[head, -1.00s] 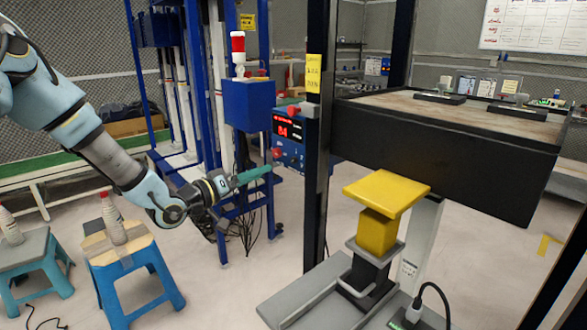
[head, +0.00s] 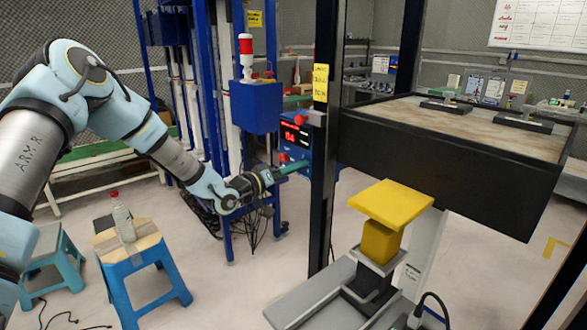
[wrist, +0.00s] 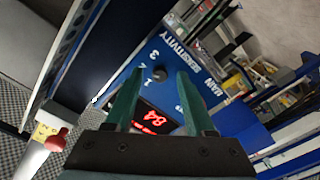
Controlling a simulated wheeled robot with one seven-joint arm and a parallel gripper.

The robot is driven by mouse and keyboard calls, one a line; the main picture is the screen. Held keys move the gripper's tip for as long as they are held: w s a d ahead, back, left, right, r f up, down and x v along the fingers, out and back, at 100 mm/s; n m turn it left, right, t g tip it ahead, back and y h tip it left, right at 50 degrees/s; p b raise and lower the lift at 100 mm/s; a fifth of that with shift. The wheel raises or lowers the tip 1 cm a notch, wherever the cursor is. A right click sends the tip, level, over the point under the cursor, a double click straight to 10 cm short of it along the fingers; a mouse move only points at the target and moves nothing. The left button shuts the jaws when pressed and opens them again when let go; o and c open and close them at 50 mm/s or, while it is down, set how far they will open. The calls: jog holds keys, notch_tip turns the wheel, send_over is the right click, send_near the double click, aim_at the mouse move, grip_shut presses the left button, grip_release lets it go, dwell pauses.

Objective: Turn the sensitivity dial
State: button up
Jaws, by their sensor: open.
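The sensitivity dial (wrist: 158,73) is a small dark round knob on a blue panel (wrist: 205,112) in the wrist view. Numerals and the words "MAIN SENSITIVITY" are printed around it. My gripper (wrist: 160,76) is open, its two green fingers pointing at the panel, with the dial seen between their tips. Whether the fingers touch it I cannot tell. In the head view my gripper (head: 304,164) reaches the lower part of the control box (head: 294,136); the dial cannot be made out there. A red display (wrist: 152,118) reads 84.
A dark upright post (head: 322,150) stands just right of the control box. A red button (head: 299,119) sticks out of the box. A black-sided table (head: 450,172) and a yellow block (head: 392,206) are to the right. A blue stool (head: 135,258) with a bottle stands left.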

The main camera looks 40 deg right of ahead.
grip_shut()
dwell(0.3)
jog(key=shift+f+b, duration=0.1)
jog(key=shift+b, duration=0.35)
jog(key=m+b, duration=1.2)
jog(key=b, duration=0.5)
jog(key=shift+b, duration=0.3)
grip_release()
